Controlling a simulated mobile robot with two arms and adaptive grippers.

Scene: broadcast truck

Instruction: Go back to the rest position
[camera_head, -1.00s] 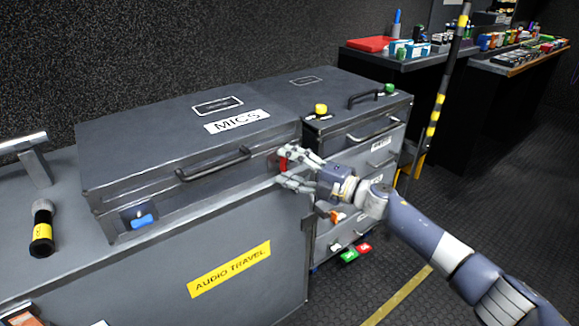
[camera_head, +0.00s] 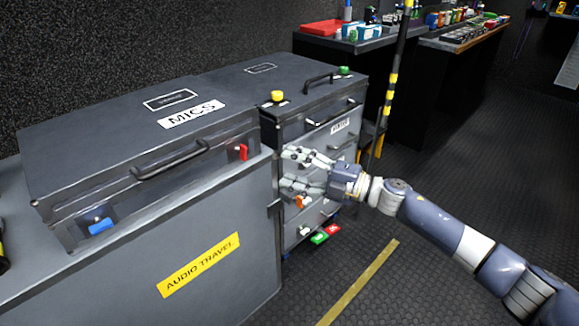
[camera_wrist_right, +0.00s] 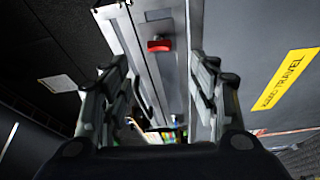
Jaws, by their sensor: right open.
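My right gripper (camera_head: 290,170) is open and empty in the head view, with its fingers pointing left, just right of the mics case. The grey MICS case (camera_head: 120,150) lies closed on the AUDIO TRAVEL trunk (camera_head: 130,260). Its red latch (camera_head: 238,152) is at the right of its front and its blue latch (camera_head: 101,225) at the left. In the right wrist view, the red latch (camera_wrist_right: 159,45) shows between the two open fingers (camera_wrist_right: 160,95), apart from them. My left gripper is not in view.
A drawer cabinet (camera_head: 320,120) with a yellow knob (camera_head: 277,96) stands behind my right gripper. A striped pole (camera_head: 392,80) stands right of it. Dark tables (camera_head: 350,45) with small items are at the back. The floor (camera_head: 460,180) at right is free.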

